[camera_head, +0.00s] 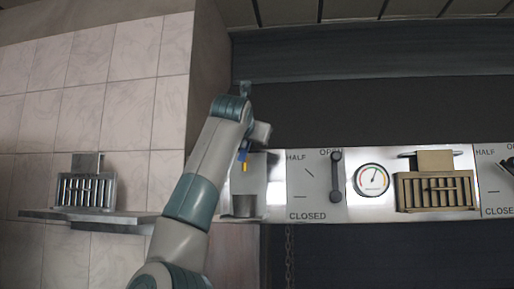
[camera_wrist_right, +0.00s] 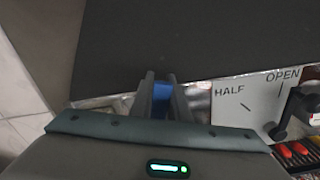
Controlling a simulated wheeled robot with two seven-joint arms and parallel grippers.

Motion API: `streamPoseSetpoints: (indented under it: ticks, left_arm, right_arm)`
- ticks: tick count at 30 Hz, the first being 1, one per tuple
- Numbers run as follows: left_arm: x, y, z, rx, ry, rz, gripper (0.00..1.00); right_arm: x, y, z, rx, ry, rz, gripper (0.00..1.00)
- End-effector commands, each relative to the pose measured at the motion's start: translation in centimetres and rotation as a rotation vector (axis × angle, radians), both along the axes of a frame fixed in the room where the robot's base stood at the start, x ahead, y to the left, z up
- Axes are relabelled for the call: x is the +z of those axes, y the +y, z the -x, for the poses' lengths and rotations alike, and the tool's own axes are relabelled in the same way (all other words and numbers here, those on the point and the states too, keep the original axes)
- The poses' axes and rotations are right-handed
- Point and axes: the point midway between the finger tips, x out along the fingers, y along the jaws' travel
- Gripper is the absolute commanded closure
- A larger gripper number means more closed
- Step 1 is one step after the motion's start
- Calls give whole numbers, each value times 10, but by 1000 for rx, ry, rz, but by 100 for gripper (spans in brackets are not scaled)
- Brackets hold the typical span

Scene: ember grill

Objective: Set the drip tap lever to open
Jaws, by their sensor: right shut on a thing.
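My right gripper (camera_head: 246,146) is in front of the wall panel, left of the labelled plate. In the right wrist view its fingers (camera_wrist_right: 158,85) are shut on a blue piece (camera_wrist_right: 161,98). The blue piece (camera_head: 243,154) has a yellow end below it in the head view. I cannot tell for certain whether it is the drip tap lever. A dark lever (camera_head: 337,176) on the plate marked HALF, OPEN and CLOSED stands upright, its top beside OPEN. It also shows in the wrist view (camera_wrist_right: 291,112). My left gripper is out of view.
A metal cup (camera_head: 243,205) stands below the blue piece. A round gauge (camera_head: 373,180) and a tan slotted box (camera_head: 436,190) are to the right. A slotted metal box (camera_head: 85,190) sits on a grey shelf (camera_head: 90,217) at the left. A second marked plate is at the right edge.

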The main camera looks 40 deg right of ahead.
Motion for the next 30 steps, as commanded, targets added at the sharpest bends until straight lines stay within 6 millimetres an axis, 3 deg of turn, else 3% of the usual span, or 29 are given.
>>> streamPoseSetpoints:
  ticks: [9,24,25,27,30]
  left_arm:
    - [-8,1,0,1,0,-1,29]
    - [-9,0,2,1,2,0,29]
    - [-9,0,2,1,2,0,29]
    - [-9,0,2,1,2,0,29]
    - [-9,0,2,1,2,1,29]
  right_arm:
    - [0,6,-7,0,112,92,100]
    - [1,7,-9,1,131,108,100]
    - [1,7,-9,1,131,108,80]
    - [1,7,-9,1,130,108,66]
    - [1,7,-8,1,129,108,66]
